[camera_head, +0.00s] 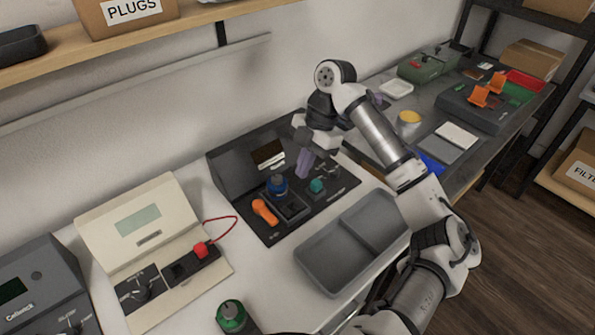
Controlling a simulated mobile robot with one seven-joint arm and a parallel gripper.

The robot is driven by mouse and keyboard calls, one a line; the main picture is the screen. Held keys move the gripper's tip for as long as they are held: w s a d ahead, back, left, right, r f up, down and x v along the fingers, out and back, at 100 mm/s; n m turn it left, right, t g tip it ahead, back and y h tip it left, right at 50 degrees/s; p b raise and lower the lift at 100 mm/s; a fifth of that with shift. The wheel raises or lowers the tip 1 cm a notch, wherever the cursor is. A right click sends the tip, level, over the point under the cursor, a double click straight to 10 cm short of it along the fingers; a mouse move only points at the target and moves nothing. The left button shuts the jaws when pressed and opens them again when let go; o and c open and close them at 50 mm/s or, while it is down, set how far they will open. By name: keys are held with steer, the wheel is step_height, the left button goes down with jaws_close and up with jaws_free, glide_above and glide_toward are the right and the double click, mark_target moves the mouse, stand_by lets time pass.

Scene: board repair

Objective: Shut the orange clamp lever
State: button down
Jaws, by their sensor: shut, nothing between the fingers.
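An orange lever handle (265,212) lies at the front left of the black fixture (230,166), beside a blue round knob (277,184). Two more orange lever-like parts (480,97) stand up on a dark grey device (458,105) on the far right bench; a green board (518,95) is next to them. I cannot tell from this view which of these is the clamp lever. My gripper (304,170) has purple fingers, is shut and empty, and points down over the black fixture. It is close to a teal knob (317,186), right of the orange handle and apart from it.
A grey two-part tray (318,271) lies in front of the fixture. A cream meter case (140,217) with a red lead stands to the left. A green-capped bottle (231,316) is at the front. A shelf (60,52) overhangs the back left.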

mark_target(281, 210)
steer(key=x, duration=0.8)
steer(key=shift+f+p, duration=0.1)
steer(key=shift+p, duration=0.3)
steer(key=shift+s+a+r+p, duration=0.2)
steer(key=shift+s+a+p, duration=0.4)
steer(key=shift+s+a, duration=0.35)
steer(key=shift+s+a+f, duration=0.15)
steer(key=shift+s+a, duration=0.05)
steer(key=shift+a, duration=0.45)
steer(key=shift+a+m, duration=0.1)
steer(key=shift+m, duration=0.2)
